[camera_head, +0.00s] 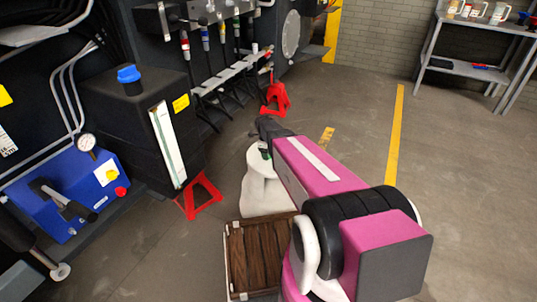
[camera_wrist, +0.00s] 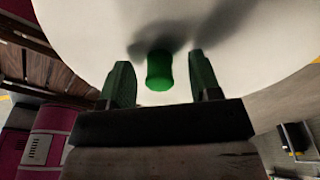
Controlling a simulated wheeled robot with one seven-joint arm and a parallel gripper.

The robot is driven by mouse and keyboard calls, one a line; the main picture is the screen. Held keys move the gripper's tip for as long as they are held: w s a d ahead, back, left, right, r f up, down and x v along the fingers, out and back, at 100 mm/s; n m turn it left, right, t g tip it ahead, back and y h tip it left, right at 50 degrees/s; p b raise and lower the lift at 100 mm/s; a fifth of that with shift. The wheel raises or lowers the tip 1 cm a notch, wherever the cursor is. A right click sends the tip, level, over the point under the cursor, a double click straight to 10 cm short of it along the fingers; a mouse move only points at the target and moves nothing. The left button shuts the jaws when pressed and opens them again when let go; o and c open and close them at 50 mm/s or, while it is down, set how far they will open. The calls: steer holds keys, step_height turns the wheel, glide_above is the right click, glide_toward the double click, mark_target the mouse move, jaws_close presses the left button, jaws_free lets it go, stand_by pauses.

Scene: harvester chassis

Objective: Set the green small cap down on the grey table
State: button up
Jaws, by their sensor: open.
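The green small cap (camera_wrist: 159,70) stands on a white rounded surface in the wrist view. It sits between the two dark green fingers of my gripper (camera_wrist: 160,62), with a visible gap on each side. The fingers are open and do not touch it. In the head view the white stand (camera_head: 262,188) is partly hidden by my pink arm. A small green patch shows at its top, too small to identify surely. The grey table (camera_head: 478,70), with an upper top and a lower shelf, stands far off at the upper right.
A wooden crate (camera_head: 232,262) is on the floor beside the white stand. Red jack stands (camera_head: 201,196) and the dark chassis with a blue unit (camera_head: 70,190) fill the left. Mugs and jars (camera_head: 476,11) stand on the table. Floor toward it is clear.

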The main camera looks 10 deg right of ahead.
step_height(320, 180, up, 10)
steer(key=a, duration=0.1)
steer(key=shift+w+a+r, duration=0.15)
steer(key=shift+w+r, duration=0.1)
steer(key=shift+w, duration=0.2)
